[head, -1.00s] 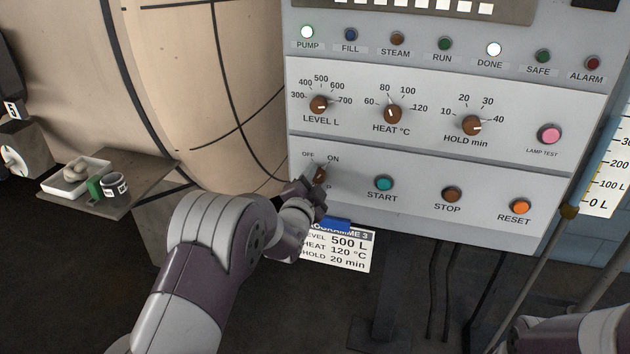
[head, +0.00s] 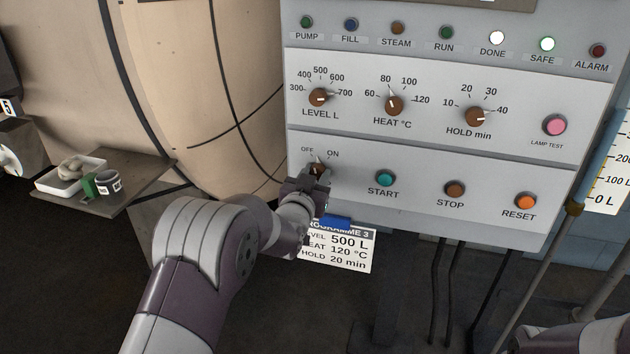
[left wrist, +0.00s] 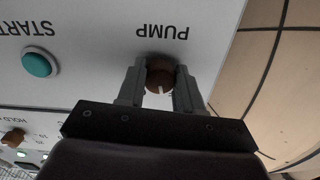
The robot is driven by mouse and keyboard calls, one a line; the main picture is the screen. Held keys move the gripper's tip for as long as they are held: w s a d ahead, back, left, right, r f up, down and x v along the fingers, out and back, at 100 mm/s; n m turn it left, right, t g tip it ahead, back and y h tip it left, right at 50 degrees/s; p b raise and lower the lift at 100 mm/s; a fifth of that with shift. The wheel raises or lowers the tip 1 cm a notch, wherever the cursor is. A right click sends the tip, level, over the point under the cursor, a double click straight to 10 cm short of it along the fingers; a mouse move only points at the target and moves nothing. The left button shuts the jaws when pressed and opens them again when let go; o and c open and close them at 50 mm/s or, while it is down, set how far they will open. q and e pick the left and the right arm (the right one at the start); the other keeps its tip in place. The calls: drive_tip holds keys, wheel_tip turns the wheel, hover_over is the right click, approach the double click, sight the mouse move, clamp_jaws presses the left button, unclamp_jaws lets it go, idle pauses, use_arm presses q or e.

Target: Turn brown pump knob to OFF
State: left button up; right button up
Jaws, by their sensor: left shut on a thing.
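The brown pump knob (head: 318,168) is at the lower left of the grey control panel, between OFF and ON marks. In the head view my left gripper (head: 316,178) covers its lower part, and its pointer appears turned toward OFF. In the left wrist view the knob (left wrist: 160,78) sits between both fingers, with a pale pointer line and an upside-down PUMP label beside it. My left gripper is shut on the knob. The pump lamp (head: 307,22) is dark green and unlit; the safe lamp (head: 547,44) glows white. My right gripper is not in view.
START (head: 385,178), STOP (head: 454,189) and RESET (head: 525,202) buttons lie right of the knob. A programme card (head: 345,247) hangs below the panel. A shelf (head: 150,180) with a white tray stands at left by the beige vessel (head: 235,90).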

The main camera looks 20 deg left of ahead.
use_arm(q)
drive_tip(key=shift+d+f+n+b, duration=0.1)
drive_tip(key=shift+n+b, duration=0.45)
drive_tip(key=shift+n, duration=1.45)
drive_tip(key=o, duration=1)
drive_tip(key=shift+o, duration=0.2)
drive_tip(key=shift+s, duration=0.1)
drive_tip(key=s, duration=1.2)
drive_tip(key=shift+s+a+p, duration=0.25)
drive_tip(key=shift+s+p, duration=0.05)
drive_tip(key=shift+p, duration=0.05)
